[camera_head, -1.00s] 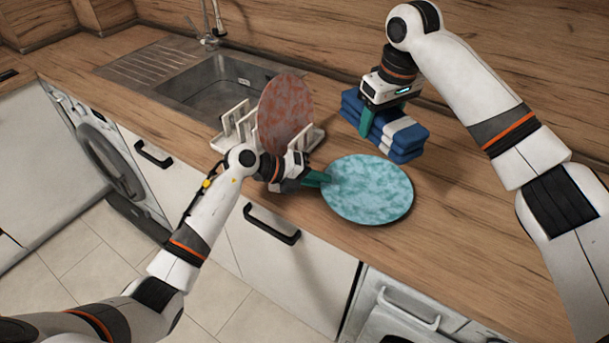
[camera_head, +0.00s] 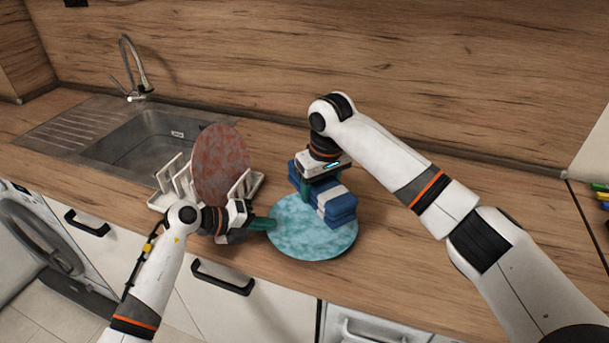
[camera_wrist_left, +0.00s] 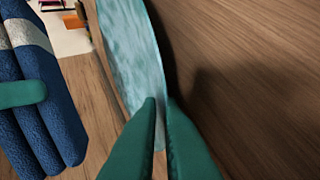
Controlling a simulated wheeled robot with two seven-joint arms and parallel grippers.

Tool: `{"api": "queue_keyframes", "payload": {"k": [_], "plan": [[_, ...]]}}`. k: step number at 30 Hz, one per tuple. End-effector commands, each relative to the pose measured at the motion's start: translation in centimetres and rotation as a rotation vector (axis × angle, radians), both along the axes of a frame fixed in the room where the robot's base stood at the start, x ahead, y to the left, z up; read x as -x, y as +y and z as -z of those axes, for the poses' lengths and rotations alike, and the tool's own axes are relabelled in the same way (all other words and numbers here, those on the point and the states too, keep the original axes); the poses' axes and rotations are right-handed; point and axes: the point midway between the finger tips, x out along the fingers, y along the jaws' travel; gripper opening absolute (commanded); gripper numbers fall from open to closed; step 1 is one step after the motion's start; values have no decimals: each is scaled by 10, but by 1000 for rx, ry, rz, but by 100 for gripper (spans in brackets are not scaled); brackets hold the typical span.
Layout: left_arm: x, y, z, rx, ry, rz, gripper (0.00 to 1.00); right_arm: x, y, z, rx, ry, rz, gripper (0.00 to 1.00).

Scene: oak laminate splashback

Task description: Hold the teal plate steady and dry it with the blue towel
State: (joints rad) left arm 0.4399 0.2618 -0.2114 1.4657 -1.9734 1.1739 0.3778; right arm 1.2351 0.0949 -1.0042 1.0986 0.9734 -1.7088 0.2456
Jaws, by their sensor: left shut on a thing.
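The teal plate (camera_head: 290,240) is held flat by its left edge in my left gripper (camera_head: 268,223), a little above the counter. The wrist view shows my left fingers (camera_wrist_left: 160,120) shut on the rim of the plate (camera_wrist_left: 132,55). The folded blue towel (camera_head: 340,206) with a white stripe is in my right gripper (camera_head: 304,190), over the far part of the plate. In the wrist view a right finger lies across the towel (camera_wrist_left: 50,125), and a gap shows between towel and plate. The far side of the right grip is hidden.
A white dish rack (camera_head: 253,187) holding a reddish plate (camera_head: 221,165) stands behind my left gripper. The sink (camera_head: 150,145) with its tap (camera_head: 137,75) is at the back left. The wooden counter (camera_head: 430,270) is clear to the right of the teal plate.

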Motion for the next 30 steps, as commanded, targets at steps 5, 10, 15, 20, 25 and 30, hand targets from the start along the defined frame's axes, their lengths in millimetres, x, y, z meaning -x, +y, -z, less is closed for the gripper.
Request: {"api": "queue_keyframes", "payload": {"k": [5,10,15,20,25,30], "plan": [[1,1,2,-4,4,0,0,1,-4,22,0,-3,56,32],[1,1,3,-5,5,-1,0,1,-4,33,1,-2,58,32],[1,1,3,-5,5,-1,0,1,-4,46,0,-3,57,32],[1,1,3,-5,5,0,0,1,-4,57,0,-3,57,32],[1,1,3,-5,5,0,0,1,-4,59,-1,-3,56,32],[1,1,3,-5,5,0,0,1,-4,59,-1,-3,56,32]]}}
